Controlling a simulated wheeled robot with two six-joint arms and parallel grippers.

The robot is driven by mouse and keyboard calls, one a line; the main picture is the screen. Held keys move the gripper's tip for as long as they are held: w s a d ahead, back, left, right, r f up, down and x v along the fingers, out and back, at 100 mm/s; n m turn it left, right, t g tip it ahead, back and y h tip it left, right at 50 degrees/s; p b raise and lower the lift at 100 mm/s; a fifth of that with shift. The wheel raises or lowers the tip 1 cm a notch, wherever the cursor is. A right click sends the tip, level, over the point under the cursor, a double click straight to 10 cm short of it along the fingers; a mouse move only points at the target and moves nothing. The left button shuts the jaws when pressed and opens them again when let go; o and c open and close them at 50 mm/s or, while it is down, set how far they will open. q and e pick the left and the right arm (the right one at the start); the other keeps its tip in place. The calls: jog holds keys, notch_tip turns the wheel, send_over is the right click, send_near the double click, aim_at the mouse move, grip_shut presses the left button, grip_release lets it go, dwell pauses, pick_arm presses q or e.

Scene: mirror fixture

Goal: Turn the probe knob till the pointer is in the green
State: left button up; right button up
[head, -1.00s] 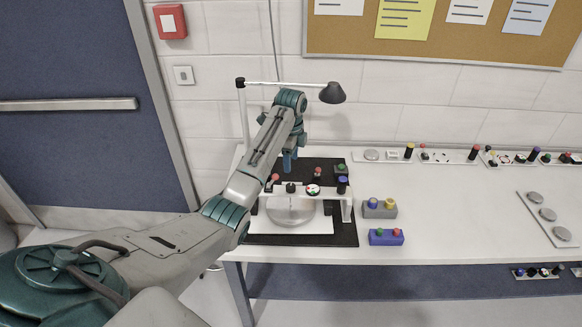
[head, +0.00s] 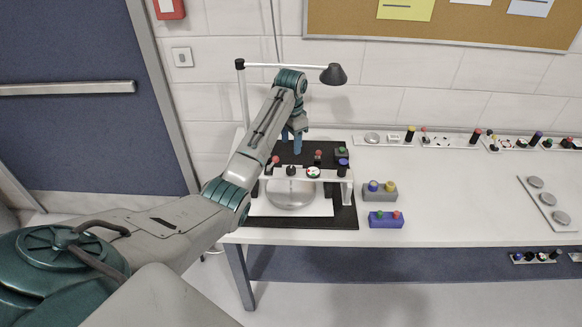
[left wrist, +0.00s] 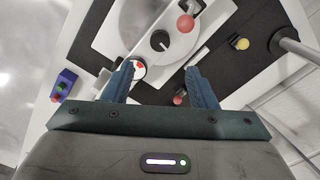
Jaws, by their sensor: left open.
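The fixture has a white bridge (head: 326,176) over a round mirror (head: 290,197) on a black mat (head: 345,218). On the bridge are a red-topped knob (head: 275,160), a black knob (head: 291,171), a small dial (head: 313,172) with coloured marks and a blue-topped knob (head: 343,163). Another red-topped knob (head: 318,155) stands behind. I cannot tell which is the probe knob, and the pointer is too small to read. My left gripper (head: 297,145) is open and empty, pointing down behind the bridge. In the left wrist view its fingers (left wrist: 160,68) spread above the fixture, the dial (left wrist: 138,70) beside one fingertip.
A lamp (head: 333,74) on a post overhangs the mat. A grey button box (head: 380,193) and a blue one (head: 386,219) stand right of it. Strips of knobs (head: 448,141) line the wall.

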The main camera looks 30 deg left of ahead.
aim_at(291, 169)
pick_arm(q)
notch_tip(291, 169, down, 11)
jog(key=n+p, duration=0.3)
jog(key=n, duration=0.1)
jog(key=shift+r, duration=0.1)
dwell(0.3)
jog(key=c, duration=1)
jog(key=shift+o, duration=0.2)
jog(key=shift+p, duration=0.35)
